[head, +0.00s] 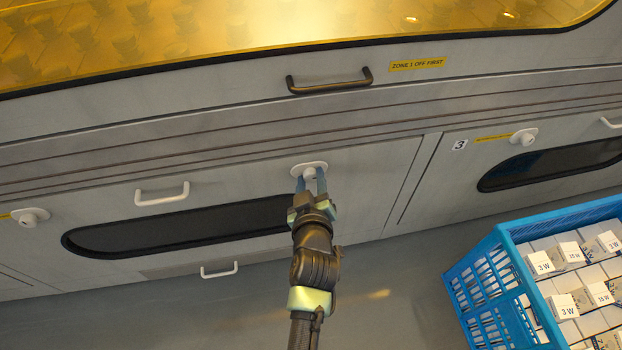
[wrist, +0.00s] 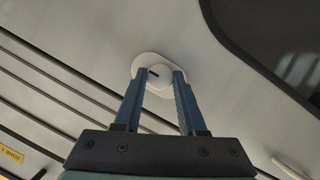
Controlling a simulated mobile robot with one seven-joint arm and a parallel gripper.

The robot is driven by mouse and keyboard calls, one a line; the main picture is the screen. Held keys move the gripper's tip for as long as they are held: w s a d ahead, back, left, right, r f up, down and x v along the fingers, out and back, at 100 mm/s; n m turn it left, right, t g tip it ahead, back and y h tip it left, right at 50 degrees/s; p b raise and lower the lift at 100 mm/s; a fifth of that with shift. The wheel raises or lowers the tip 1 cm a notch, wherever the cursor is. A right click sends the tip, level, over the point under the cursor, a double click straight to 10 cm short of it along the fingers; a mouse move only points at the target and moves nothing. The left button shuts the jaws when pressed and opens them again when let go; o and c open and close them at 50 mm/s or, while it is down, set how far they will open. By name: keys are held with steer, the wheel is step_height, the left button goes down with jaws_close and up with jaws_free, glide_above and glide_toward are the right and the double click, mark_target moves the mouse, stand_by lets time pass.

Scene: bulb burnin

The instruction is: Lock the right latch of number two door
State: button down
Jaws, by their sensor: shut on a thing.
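The right latch (head: 309,169) is a white knob on an oval plate at the upper right of the middle door (head: 365,185). My gripper (head: 310,181) reaches up to it from below, its blue fingers on either side of the knob. In the wrist view the latch (wrist: 151,68) sits between the fingertips of my gripper (wrist: 155,80), which is shut on it. A short dark mark shows on the knob face. The left latch (head: 30,217) is a similar white knob at the far left. The door's own number is not visible.
A white handle (head: 162,194) and a dark window (head: 180,227) are on the door, with another handle (head: 219,270) below. Door 3 (head: 459,145) is to the right. A blue crate (head: 497,285) of boxed bulbs stands at lower right. A black handle (head: 329,82) is above.

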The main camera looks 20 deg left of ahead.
stand_by(0.5)
steer(key=n, duration=0.1)
steer(key=n+t+h, duration=0.1)
steer(key=shift+s+a+f+n, duration=0.1)
steer(key=shift+f+n, duration=0.1)
steer(key=shift+n, duration=0.2)
steer(key=n+t+b, duration=0.1)
steer(key=b, duration=0.1)
steer(key=n+b, duration=0.1)
steer(key=b, duration=0.1)
steer(key=shift+f+n+t+h+b, duration=0.4)
steer(key=n+t+b, duration=0.1)
steer(key=n+b, duration=0.1)
steer(key=b, duration=0.2)
steer(key=shift+a+f, duration=0.1)
steer(key=n+t+b, duration=0.1)
steer(key=n+b, duration=0.2)
steer(key=b, duration=0.1)
steer(key=shift+b, duration=0.3)
steer(key=n+t+b, duration=0.1)
steer(key=n+b, duration=0.2)
steer(key=shift+y, duration=0.3)
steer(key=shift+n+t+b, duration=0.3)
steer(key=shift+n+b, duration=0.25)
steer(key=shift+n, duration=0.15)
steer(key=shift+r+n, duration=0.2)
steer(key=shift+n, duration=0.1)
